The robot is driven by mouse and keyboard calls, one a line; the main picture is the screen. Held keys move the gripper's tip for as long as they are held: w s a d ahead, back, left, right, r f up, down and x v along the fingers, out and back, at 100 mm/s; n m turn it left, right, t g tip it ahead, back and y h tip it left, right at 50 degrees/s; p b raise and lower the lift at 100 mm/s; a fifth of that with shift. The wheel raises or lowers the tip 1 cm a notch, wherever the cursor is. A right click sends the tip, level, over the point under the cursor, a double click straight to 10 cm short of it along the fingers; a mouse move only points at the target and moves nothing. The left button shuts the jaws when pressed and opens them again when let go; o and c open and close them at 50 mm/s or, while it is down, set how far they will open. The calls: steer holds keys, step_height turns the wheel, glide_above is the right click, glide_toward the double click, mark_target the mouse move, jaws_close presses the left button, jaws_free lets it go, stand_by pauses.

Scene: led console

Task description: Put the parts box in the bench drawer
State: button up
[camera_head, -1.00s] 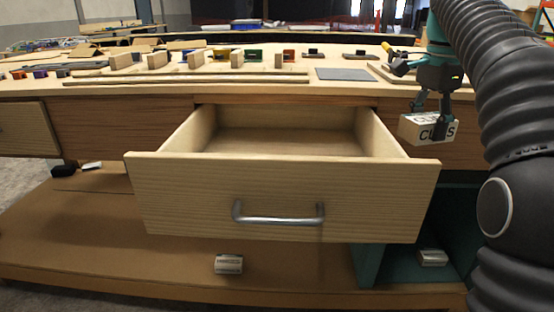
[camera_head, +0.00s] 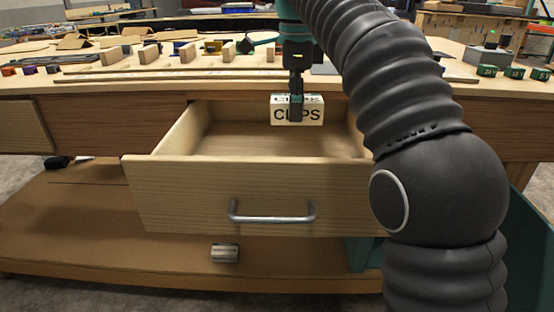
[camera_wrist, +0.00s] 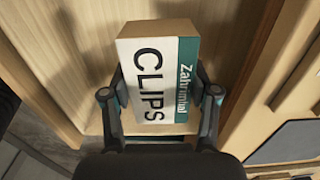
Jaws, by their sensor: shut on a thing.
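The parts box (camera_head: 298,112) is a small white box with a teal strip and the word CLIPS. My gripper (camera_head: 296,110) is shut on it and holds it upright over the back part of the open bench drawer. In the wrist view the box (camera_wrist: 155,80) sits between both fingers of my gripper (camera_wrist: 160,100), with drawer wood behind it. The bench drawer (camera_head: 250,185) is pale wood with a metal bar handle (camera_head: 272,212). It is pulled out, and its visible inside is empty. My arm hides its right side.
The bench top (camera_head: 150,82) above the drawer carries wooden blocks, small coloured boxes and long strips. Another drawer front (camera_head: 22,125) is closed at the left.

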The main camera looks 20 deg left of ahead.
steer(key=shift+s+a+f, duration=0.15)
steer(key=shift+a+f, duration=0.15)
steer(key=shift+a, duration=0.1)
step_height(320, 180, down, 10)
steer(key=b, duration=0.3)
steer(key=shift+r, duration=0.15)
steer(key=o, duration=1.3)
step_height(320, 180, up, 10)
steer(key=p, duration=0.3)
steer(key=shift+r, duration=1.05)
